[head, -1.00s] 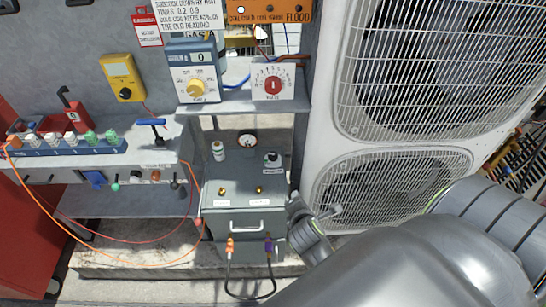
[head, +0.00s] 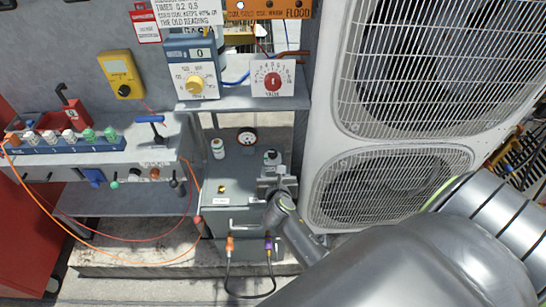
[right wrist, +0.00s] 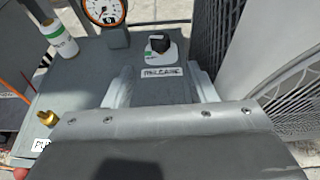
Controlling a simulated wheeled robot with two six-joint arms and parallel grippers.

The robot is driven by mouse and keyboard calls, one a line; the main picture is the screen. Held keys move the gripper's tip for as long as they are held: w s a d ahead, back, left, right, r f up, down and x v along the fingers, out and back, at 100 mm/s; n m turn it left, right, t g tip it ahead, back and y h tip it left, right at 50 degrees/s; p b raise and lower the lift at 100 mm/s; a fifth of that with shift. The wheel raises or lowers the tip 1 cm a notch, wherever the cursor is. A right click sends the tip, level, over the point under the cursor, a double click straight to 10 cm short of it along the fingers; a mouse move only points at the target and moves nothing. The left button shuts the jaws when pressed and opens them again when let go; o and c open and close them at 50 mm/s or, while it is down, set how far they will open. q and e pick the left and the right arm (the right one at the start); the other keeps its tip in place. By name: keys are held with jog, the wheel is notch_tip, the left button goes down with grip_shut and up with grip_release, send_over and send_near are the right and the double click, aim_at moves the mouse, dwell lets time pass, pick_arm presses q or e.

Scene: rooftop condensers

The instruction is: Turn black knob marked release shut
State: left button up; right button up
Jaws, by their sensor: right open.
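The black knob (head: 271,155) sits on a pale round base at the back right of the grey box's top (head: 235,170). In the right wrist view the black knob (right wrist: 160,43) is ahead of the fingers, with a white label (right wrist: 161,72) in front of it. The label's text is too blurred to read surely. My right gripper (head: 272,178) is over the box's right side, just in front of the knob. Its two fingers (right wrist: 161,78) are apart with nothing between them, and the knob lies beyond their tips. My left gripper is not in view.
A round gauge (head: 247,138) and a white-and-green canister (head: 217,148) stand on the box left of the knob. A brass fitting (right wrist: 47,118) is at the front left. A shelf with dial boxes (head: 272,80) is above; a condenser (head: 390,185) stands close on the right.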

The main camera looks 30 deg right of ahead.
aim_at(273, 156)
jog(key=b+x, duration=0.2)
jog(key=x, duration=0.9)
jog(key=shift+w+d+f, duration=0.1)
jog(key=shift+w+f, duration=0.1)
jog(key=shift+c, duration=0.2)
jog(key=c, duration=0.9)
